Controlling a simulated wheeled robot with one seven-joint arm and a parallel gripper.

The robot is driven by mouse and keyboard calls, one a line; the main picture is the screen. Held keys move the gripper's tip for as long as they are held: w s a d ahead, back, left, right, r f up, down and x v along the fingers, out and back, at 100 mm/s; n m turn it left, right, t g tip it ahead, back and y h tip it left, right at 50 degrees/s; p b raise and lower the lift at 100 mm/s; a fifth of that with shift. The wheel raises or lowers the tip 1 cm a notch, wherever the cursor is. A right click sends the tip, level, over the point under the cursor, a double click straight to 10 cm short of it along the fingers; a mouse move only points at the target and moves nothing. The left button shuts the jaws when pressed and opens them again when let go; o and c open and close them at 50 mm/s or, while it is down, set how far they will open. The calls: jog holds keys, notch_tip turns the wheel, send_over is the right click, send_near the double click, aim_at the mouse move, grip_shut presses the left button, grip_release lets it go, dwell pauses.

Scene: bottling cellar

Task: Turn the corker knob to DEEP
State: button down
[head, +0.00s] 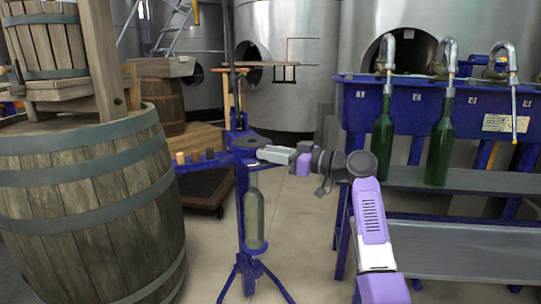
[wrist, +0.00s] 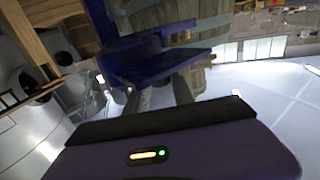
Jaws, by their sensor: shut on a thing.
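The blue corker (head: 241,185) stands on tripod legs in the middle of the head view, with a clear greenish bottle (head: 254,215) upright in it. My gripper (head: 262,154) reaches in from the right at the corker's head, just above the bottle's neck. In the wrist view its two fingers (wrist: 160,98) point at the blue corker body (wrist: 150,58) and stand a little apart. They are shut on the corker knob, which is mostly hidden between them. Its pointer and the DEEP mark cannot be read in either view.
A large wooden barrel (head: 85,205) fills the left. Several corks (head: 195,156) stand on the corker's left arm. A blue filling bench (head: 420,100) with spouts and two green bottles (head: 439,145) is at the right. Steel tanks (head: 285,60) stand behind. Floor around the tripod is open.

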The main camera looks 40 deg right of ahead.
jog(key=c, duration=1.1)
grip_release()
jog(key=p+v, duration=0.2)
jog(key=v, duration=0.5)
jog(key=shift+s, duration=0.4)
jog(key=shift+d, duration=0.1)
